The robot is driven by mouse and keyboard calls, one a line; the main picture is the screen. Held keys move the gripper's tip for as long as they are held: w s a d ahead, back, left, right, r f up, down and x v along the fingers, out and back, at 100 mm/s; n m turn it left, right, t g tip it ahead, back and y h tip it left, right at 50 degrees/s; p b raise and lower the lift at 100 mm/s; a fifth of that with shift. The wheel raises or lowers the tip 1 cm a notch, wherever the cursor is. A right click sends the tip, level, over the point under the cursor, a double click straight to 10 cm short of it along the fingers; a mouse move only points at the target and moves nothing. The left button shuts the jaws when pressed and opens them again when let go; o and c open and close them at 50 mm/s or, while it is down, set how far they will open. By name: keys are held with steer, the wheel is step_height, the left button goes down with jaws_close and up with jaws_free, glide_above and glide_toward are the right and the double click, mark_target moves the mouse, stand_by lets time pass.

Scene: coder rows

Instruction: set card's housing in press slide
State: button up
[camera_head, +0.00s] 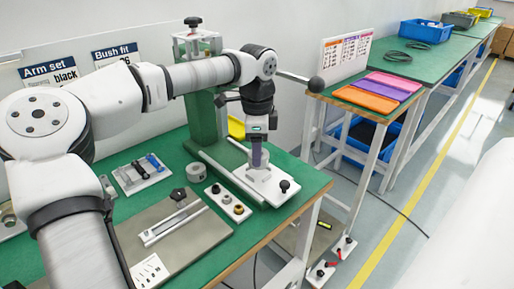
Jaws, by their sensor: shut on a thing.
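My gripper (258,165) points down over the white press slide (267,187), in front of the green press (203,125). It is shut on a piece, taken to be the housing, mostly hidden by the fingers and low over the slide. I cannot tell whether the piece touches the slide. The slide has a black knob (284,186) at its front right. On the wall, one card reads "Arm set black" (50,72) and another "Bush fit" (117,54), its number partly hidden by my arm.
A grey round block (197,171) and a white strip with several bushes (228,203) lie left of the slide. A tray with black and blue arms (141,173) stands farther left. The press lever's black ball (316,84) sticks out right. A grey plate fixture (172,235) fills the front.

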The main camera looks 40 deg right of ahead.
steer(key=shift+f, duration=0.15)
steer(key=shift+f+b, duration=0.7)
steer(key=shift+f, duration=0.2)
steer(key=shift+f, duration=0.1)
steer(key=shift+f+b, duration=0.2)
steer(key=shift+b, duration=0.1)
steer(key=shift+f, duration=0.35)
stand_by(0.6)
steer(key=o, duration=1.1)
step_height(320, 180, up, 14)
steer(key=shift+f+p, duration=0.1)
steer(key=shift+p, duration=0.35)
